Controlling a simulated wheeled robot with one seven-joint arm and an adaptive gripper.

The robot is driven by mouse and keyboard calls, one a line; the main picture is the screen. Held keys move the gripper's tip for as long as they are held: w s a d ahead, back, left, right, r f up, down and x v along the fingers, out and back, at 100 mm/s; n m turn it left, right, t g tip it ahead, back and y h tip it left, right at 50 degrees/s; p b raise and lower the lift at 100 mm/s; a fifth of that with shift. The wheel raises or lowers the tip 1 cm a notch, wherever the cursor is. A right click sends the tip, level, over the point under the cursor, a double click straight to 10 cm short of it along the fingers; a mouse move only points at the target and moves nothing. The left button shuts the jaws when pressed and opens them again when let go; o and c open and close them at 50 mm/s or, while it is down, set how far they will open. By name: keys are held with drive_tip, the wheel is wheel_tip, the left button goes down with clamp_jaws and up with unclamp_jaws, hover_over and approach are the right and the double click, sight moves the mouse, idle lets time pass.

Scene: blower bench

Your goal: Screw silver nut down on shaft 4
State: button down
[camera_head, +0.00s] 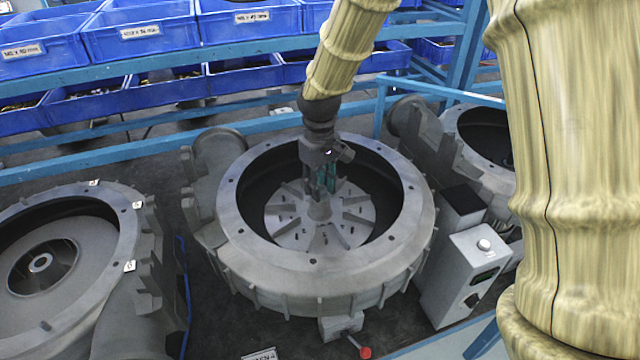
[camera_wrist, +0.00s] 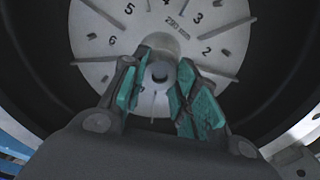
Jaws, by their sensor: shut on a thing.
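The open round grey blower housing (camera_head: 232,200) in the middle of the head view holds a silver bladed disc (camera_head: 290,222) with a raised centre hub (camera_head: 319,211). My gripper (camera_head: 322,190) points down into this housing, over the hub. In the wrist view, its teal-padded fingers (camera_wrist: 162,62) stand on either side of a small round grey piece with a dark centre (camera_wrist: 159,73), which I take to be the silver nut at the shaft. The fingers are shut on it. Its thread and seating are hidden. The disc (camera_wrist: 115,48) shows numbers around its face.
Another open housing (camera_head: 125,225) stands at the left, and a third (camera_head: 450,125) at the back right. A grey control box (camera_head: 470,270) stands close on the right. A red-knobbed lever (camera_head: 365,352) is in front. Blue bins (camera_head: 140,35) fill the rack behind.

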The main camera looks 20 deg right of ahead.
drive_tip(key=m, duration=0.4)
drive_tip(key=shift+w+r, duration=0.1)
drive_tip(key=m, duration=0.5)
drive_tip(key=shift+m, duration=0.4)
drive_tip(key=m, duration=0.9)
drive_tip(key=c, duration=1.4)
unclamp_jaws()
